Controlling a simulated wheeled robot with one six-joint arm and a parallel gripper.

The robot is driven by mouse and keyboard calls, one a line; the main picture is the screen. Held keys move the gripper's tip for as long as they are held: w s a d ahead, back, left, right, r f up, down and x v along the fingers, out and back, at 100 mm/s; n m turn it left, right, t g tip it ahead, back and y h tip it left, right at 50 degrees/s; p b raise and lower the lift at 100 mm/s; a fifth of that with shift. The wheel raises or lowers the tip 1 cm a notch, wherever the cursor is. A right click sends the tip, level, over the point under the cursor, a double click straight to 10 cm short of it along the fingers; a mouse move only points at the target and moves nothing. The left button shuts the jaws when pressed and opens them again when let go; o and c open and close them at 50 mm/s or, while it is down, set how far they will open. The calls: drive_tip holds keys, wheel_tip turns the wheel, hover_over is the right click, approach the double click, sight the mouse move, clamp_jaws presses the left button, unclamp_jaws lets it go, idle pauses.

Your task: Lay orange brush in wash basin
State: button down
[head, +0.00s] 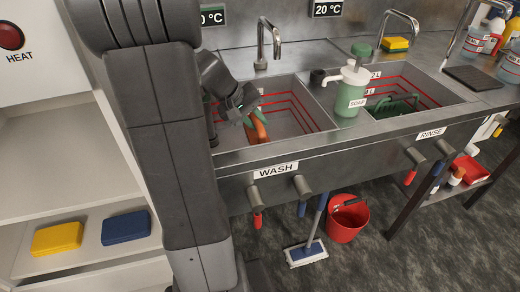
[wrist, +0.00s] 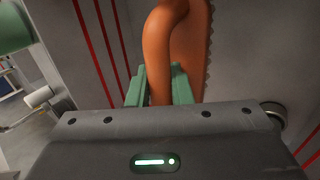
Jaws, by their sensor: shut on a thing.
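An orange brush (head: 259,128) shows at my gripper in the head view, over the left part of the wash basin (head: 290,116). In the wrist view the brush's orange handle (wrist: 160,60) passes between the green fingers, and a bristle edge shows at its right. My gripper (head: 250,118) is shut on the brush; it also shows in the wrist view (wrist: 159,88). The basin has red level lines on its walls and a WASH label on its front. I cannot tell whether the brush touches the basin floor; my arm hides part of the basin's left side.
A green soap bottle (head: 347,95) stands between the basins. The rinse basin (head: 432,92) at the right holds a dark green item. A tap (head: 264,42) stands behind the wash basin. The wash basin's right part looks clear.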

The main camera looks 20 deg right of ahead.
sight(257, 141)
drive_tip(key=shift+f+b, duration=0.6)
drive_tip(key=shift+f, duration=3)
drive_tip(key=shift+f, duration=0.2)
drive_tip(key=c, duration=1.3)
unclamp_jaws()
drive_tip(key=shift+r, duration=0.2)
drive_tip(key=p+v, duration=0.2)
drive_tip(key=v, duration=1)
drive_tip(key=shift+r, duration=0.1)
